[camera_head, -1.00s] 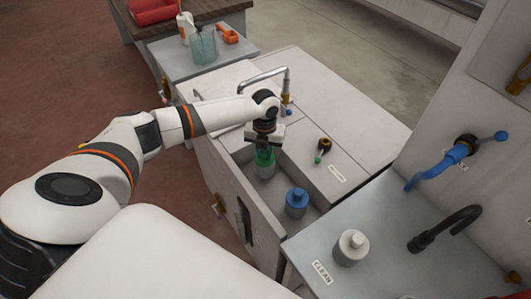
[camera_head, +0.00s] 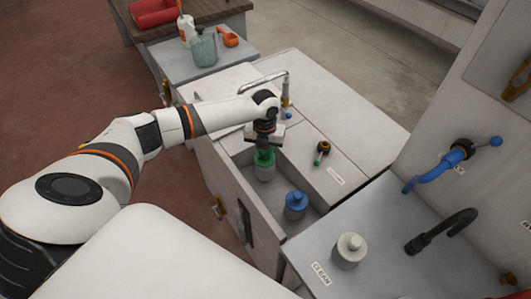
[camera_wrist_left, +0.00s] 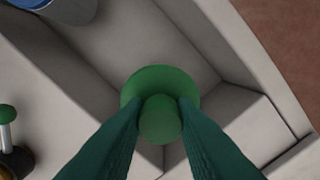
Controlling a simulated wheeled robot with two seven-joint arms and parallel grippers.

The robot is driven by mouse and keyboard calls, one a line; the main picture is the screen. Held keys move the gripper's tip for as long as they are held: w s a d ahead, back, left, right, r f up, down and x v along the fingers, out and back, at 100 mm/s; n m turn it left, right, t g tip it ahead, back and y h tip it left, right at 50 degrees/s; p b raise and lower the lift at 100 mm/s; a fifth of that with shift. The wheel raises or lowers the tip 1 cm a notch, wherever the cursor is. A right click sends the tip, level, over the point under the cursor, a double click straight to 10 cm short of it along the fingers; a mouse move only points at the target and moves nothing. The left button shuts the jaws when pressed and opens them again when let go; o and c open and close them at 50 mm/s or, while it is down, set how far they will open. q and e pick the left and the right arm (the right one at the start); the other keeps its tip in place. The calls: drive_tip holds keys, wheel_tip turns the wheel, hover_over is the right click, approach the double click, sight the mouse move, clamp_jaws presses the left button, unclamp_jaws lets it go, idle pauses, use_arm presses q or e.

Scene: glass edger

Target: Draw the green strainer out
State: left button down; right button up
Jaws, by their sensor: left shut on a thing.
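The green strainer (camera_head: 264,170) has a green top with a round knob and a pale grey body. It stands upright in the sunken trough (camera_head: 278,192) of the machine. My left gripper (camera_head: 264,151) reaches down from above and is shut on its knob. In the left wrist view the green strainer (camera_wrist_left: 160,87) shows its wide round cap, with the knob between the two dark green fingers of my left gripper (camera_wrist_left: 160,118). The lower end of the strainer is hidden in that view. My right gripper is not in view.
A blue-topped strainer (camera_head: 296,204) stands in the same trough, nearer the front. A white-topped one (camera_head: 349,250) stands on the grey counter marked CLEAN. A metal faucet (camera_head: 286,90) rises behind my wrist. A small green-tipped valve (camera_head: 321,152) sits right of the trough.

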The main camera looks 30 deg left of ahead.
use_arm(q)
drive_tip(key=shift+r+p, duration=3.1)
drive_tip(key=shift+r, duration=0.4)
wheel_tip(320, 180, up, 4)
drive_tip(key=p, duration=0.3)
drive_tip(key=shift+p, duration=0.4)
